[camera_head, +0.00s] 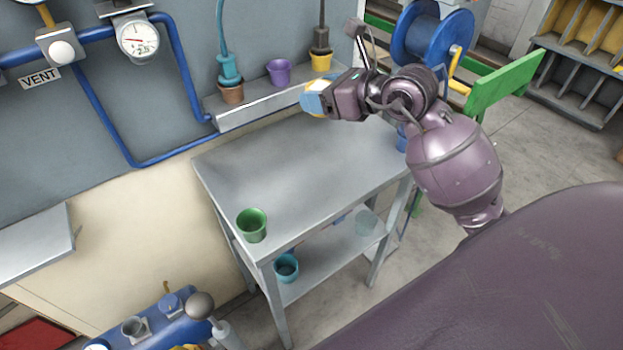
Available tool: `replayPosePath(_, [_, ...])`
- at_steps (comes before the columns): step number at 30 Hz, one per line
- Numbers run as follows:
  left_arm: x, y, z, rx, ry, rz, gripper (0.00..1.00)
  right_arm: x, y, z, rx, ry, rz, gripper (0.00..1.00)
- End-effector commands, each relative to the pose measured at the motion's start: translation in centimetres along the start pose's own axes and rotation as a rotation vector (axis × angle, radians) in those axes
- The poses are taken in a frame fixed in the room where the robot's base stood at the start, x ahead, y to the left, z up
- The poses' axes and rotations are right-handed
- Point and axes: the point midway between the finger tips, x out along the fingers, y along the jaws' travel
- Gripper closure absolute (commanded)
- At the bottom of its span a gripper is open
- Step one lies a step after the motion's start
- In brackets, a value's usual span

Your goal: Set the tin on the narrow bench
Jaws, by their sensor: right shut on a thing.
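My right gripper (328,97) comes in from the right and is shut on a small blue and pale-yellow thing, which looks like the tin (314,98). The gripper hides part of it. It shows over the far edge of a grey metal bench (300,165), near the wall ledge; I cannot tell how high above them it is. This bench looks like the narrow bench. A green cup (252,225) stands at its near left corner. My left gripper is not in view.
The wall ledge (255,107) holds a purple cup (279,72), a brown pot (231,92) and a yellow pot (321,61). A teal cup (286,268) is on the bench's lower shelf. The middle of the bench top is clear. A blue reel (433,38) stands behind my arm.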

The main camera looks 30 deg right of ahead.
Motion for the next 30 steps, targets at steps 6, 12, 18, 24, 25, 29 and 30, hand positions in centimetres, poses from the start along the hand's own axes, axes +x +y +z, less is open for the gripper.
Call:
replayPosePath(6, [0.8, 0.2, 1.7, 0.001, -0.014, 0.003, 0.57, -0.8, -2.3, 0.0, 0.008, 0.004, -0.02, 0.63])
replayPosePath(12, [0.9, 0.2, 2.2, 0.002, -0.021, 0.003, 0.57, -0.8, -2.6, -1.4, 0.014, 0.004, -0.024, 0.63])
replayPosePath(18, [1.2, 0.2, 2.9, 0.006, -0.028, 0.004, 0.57, 0.7, -2.6, -5.5, 0.016, 0.006, -0.025, 0.63])
replayPosePath(24, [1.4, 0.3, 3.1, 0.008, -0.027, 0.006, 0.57, 2.2, -2.6, -9.6, 0.016, 0.007, -0.024, 0.63])
replayPosePath(25, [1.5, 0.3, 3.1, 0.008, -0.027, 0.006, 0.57, 2.4, -2.6, -10.2, 0.017, 0.006, -0.025, 0.63])
replayPosePath(29, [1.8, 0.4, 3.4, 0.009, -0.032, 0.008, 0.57, 3.1, -2.6, -12.2, 0.013, 0.005, -0.025, 0.63])
replayPosePath(30, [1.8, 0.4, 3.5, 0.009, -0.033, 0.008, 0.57, 3.3, -2.6, -12.5, 0.012, 0.004, -0.025, 0.63])
